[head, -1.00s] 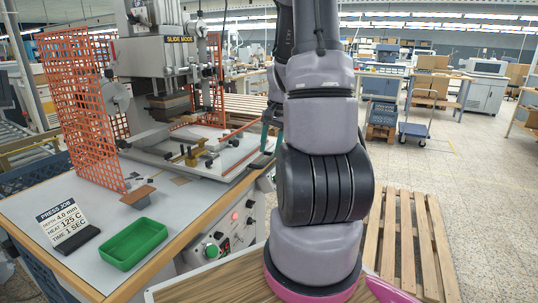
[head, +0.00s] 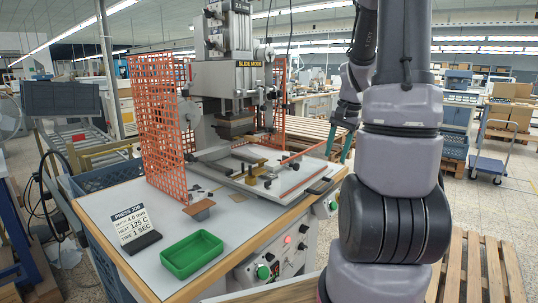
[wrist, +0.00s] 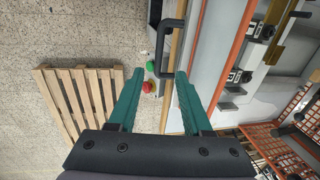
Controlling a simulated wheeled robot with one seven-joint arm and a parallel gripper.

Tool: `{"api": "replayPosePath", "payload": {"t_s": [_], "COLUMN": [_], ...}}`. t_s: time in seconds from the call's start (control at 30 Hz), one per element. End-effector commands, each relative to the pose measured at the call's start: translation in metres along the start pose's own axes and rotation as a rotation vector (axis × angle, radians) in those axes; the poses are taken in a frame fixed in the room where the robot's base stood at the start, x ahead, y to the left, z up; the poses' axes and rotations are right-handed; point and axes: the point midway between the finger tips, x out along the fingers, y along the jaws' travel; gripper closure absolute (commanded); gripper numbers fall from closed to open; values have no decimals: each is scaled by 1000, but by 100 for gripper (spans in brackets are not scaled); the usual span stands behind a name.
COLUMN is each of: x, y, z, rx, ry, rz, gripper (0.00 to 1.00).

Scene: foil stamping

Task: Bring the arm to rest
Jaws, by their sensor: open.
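My gripper (wrist: 156,98) shows in the wrist view with its two teal fingers spread apart and nothing between them. Beyond the fingers are the table's front edge, a black handle (wrist: 167,45) and the red and green buttons. In the head view my gripper (head: 342,146) hangs to the right of the foil stamping press (head: 236,85), partly behind my own arm. It is near the right end of the press table and holds nothing that I can see. My arm stands upright at the right of the head view.
The table (head: 120,189) carries a green tray (head: 192,254), a job card (head: 132,225) and a small brown piece on a stand (head: 199,209). An orange mesh guard (head: 160,130) stands beside the press. A wooden pallet (head: 478,265) lies on the floor at right.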

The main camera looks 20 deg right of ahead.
Motion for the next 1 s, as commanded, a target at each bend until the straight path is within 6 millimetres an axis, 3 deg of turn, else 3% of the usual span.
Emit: {"api": "replayPosePath", "payload": {"t_s": [0.13,0.27,0.5,0.7,0.83,1.0], "x": [-6,-32,-103,-146,-161,-169], "y": [-4,-21,-49,-48,-41,-34], "z": [5,28,113,182,214,234], "rx": [-15,-85,-306,-482,-563,-615], "ry": [9,48,161,249,290,315], "rz": [-8,-44,-161,-263,-314,-348], "gripper": [50,50,50,50,50,50]}}
